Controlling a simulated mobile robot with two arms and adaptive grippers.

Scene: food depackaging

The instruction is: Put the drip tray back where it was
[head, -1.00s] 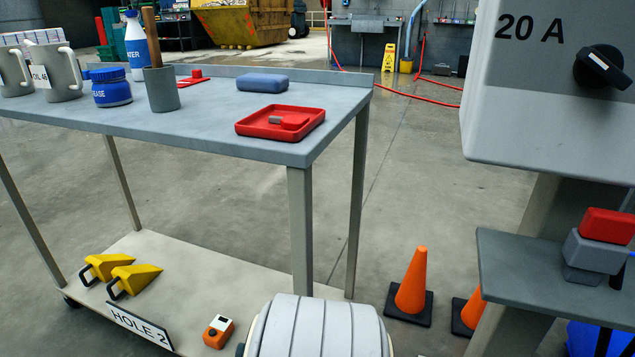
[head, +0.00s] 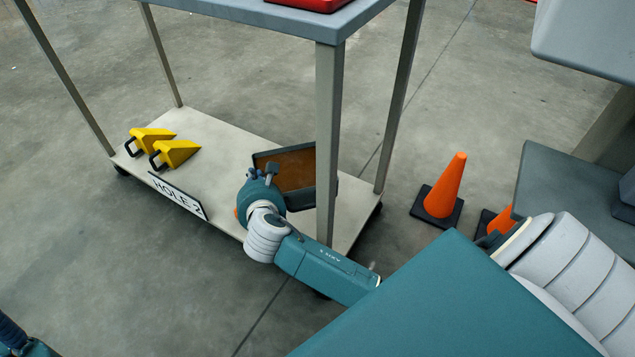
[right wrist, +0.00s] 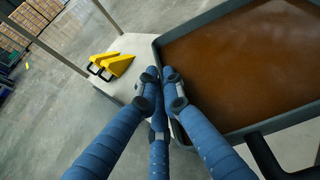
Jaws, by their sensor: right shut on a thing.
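The drip tray (head: 283,151) has a dark grey rim and a brown inside. It is over the right part of the cart's lower shelf, partly behind a cart leg; I cannot tell whether it touches the shelf. My right gripper (head: 272,172) is at its near left edge. In the right wrist view, the blue fingers (right wrist: 164,84) close on the tray's left rim, and the tray (right wrist: 200,23) fills the right side with a dark handle below. A dark blue and teal part, likely my left gripper (head: 15,338), is cut off at the bottom left corner.
The cart's lower shelf (head: 205,147) carries two yellow wedges (head: 165,150) and a HOLE 2 sign (head: 180,196). A cart leg (head: 328,130) stands close to the tray. An orange cone (head: 446,187) is right of the cart. A grey ledge (head: 565,180) is farther right.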

